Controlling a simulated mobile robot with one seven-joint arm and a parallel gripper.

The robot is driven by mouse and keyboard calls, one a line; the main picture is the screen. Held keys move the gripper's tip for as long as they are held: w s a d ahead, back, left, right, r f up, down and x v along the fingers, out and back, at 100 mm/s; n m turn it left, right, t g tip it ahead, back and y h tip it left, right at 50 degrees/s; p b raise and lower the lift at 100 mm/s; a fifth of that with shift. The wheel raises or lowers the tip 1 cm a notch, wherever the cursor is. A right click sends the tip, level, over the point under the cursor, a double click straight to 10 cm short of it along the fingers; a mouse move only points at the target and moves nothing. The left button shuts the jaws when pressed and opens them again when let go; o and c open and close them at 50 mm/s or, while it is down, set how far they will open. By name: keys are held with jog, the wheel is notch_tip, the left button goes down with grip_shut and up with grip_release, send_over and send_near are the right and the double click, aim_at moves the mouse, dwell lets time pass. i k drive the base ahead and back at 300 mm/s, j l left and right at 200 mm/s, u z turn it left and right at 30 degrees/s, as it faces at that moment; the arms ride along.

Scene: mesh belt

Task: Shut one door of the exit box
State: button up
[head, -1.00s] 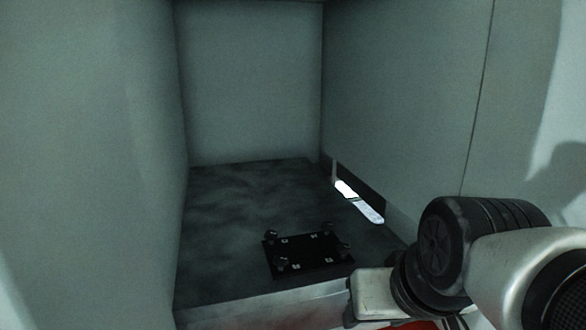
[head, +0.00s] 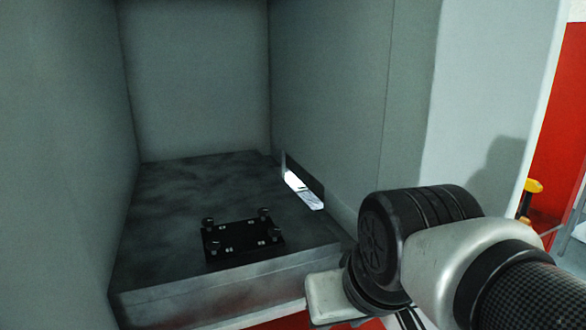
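The exit box (head: 195,80) stands open in front of me, with grey walls around a dark slab floor (head: 165,220). A pale grey panel (head: 475,130) at the right, with my arm's shadow on it, looks like an open door swung outward. At the left a grey panel (head: 60,150) runs toward me; I cannot tell where wall ends and door begins. My arm crosses the lower right, in front of the right side of the opening. My gripper's fingertips do not show, so its opening and any contact are hidden.
A black plate (head: 243,240) with several knobs lies on the slab. A lit slot (head: 303,190) is low in the right wall. Beyond the panel's outer edge are a red surface (head: 560,130) and a yellow item (head: 531,188). The space above the slab is free.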

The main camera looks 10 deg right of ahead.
aim_at(470, 83)
jog(key=k+l+u, duration=0.15)
jog(key=l, duration=0.2)
jog(key=l+u, duration=0.1)
jog(key=l, duration=0.3)
jog(key=k+l+u, duration=0.15)
jog(key=l, duration=0.2)
jog(key=l+u, duration=0.2)
jog(key=l, duration=0.35)
jog(key=k+l+u, duration=0.2)
jog(key=l, duration=0.35)
jog(key=k+l, duration=0.2)
jog(key=i+z, duration=0.1)
jog(key=z, duration=0.25)
